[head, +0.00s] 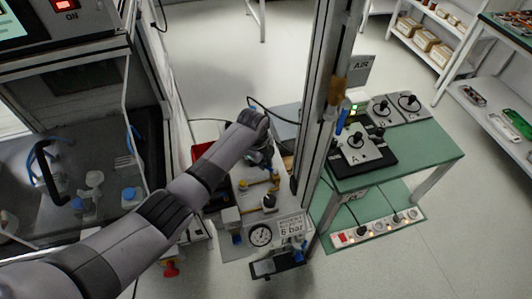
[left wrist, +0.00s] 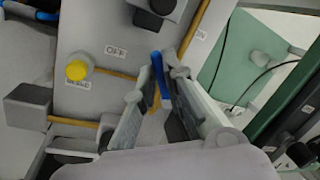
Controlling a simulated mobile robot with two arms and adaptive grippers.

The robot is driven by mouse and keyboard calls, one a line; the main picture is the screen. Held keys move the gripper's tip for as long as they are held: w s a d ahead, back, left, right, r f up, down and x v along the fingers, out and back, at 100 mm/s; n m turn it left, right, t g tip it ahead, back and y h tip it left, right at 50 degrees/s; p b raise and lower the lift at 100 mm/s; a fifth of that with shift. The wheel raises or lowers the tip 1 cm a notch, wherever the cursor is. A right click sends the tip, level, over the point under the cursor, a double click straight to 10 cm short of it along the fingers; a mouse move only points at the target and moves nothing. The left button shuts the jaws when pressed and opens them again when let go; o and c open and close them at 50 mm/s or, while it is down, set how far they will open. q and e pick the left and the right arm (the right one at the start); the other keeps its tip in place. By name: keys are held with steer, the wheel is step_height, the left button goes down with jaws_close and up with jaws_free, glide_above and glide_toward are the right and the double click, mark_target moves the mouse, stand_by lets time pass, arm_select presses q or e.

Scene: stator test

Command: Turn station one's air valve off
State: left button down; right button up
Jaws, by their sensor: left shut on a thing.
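The blue valve lever (left wrist: 158,68) shows in the left wrist view, on a pale panel (left wrist: 88,35) with an OFF label (left wrist: 116,52) to its left and an ON label (left wrist: 201,36) to its upper right. My left gripper (left wrist: 160,88) is shut on the lever, with a finger on either side of it. The valve body and the lever's exact angle are partly hidden by the fingers. My right gripper is in neither view.
A yellow knob (left wrist: 77,70) and brass-coloured pipes sit beside the lever. A pressure gauge (head: 260,236) and a 6 bar sign (head: 291,227) are at the panel's front. A tall profile post (head: 322,110) stands close right of my wrist. A green table (head: 425,152) is further right.

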arm_select(q)
steer(key=n, duration=0.1)
steer(key=n+p, duration=0.1)
steer(key=s+n+p, duration=0.1)
steer(key=shift+a+r, duration=0.25)
steer(key=s+n+y+p, duration=0.1)
steer(key=n+p, duration=0.1)
steer(key=shift+n, duration=0.3)
steer(key=n+p, duration=0.1)
steer(key=s+n, duration=0.1)
steer(key=shift+f+n+p, duration=0.15)
steer(key=shift+n+p, duration=0.15)
steer(key=shift+p, duration=0.05)
steer(key=shift+s+d+f+n+y+p, duration=0.1)
steer(key=shift+s+n+y+p, duration=0.15)
steer(key=shift+n, duration=0.4)
steer(key=shift+s+d+n+y+p, duration=0.15)
steer(key=shift+s+n+p, duration=0.1)
steer(key=shift+n, duration=0.4)
steer(key=shift+a, duration=0.1)
steer(key=c, duration=1.7)
jaws_free()
steer(key=shift+o, duration=0.2)
step_height(320, 180, up, 12)
steer(key=s, duration=0.2)
steer(key=shift+s+d, duration=0.15)
steer(key=shift+d, duration=0.2)
